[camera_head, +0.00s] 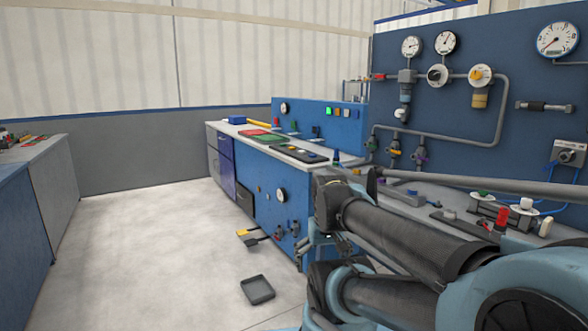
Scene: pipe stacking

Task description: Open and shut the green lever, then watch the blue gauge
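A small green-topped part (483,194) sits on the bench at the right, beside a red and a white one; I cannot tell if it is the green lever. Another small green part (295,126) stands at the back of the worktop. A large white round gauge (557,39) with a red needle and some blue on its face is on the blue wall panel at the upper right; its reading is too small to tell. My arm (405,235) crosses the lower right in front of the bench and hides part of it. My gripper cannot be made out.
The blue panel (540,82) carries two smaller gauges, valves and grey pipes. A blue bench (262,180) runs along the middle. A dark tray (257,289) lies on the floor. Another bench (32,150) is at the left.

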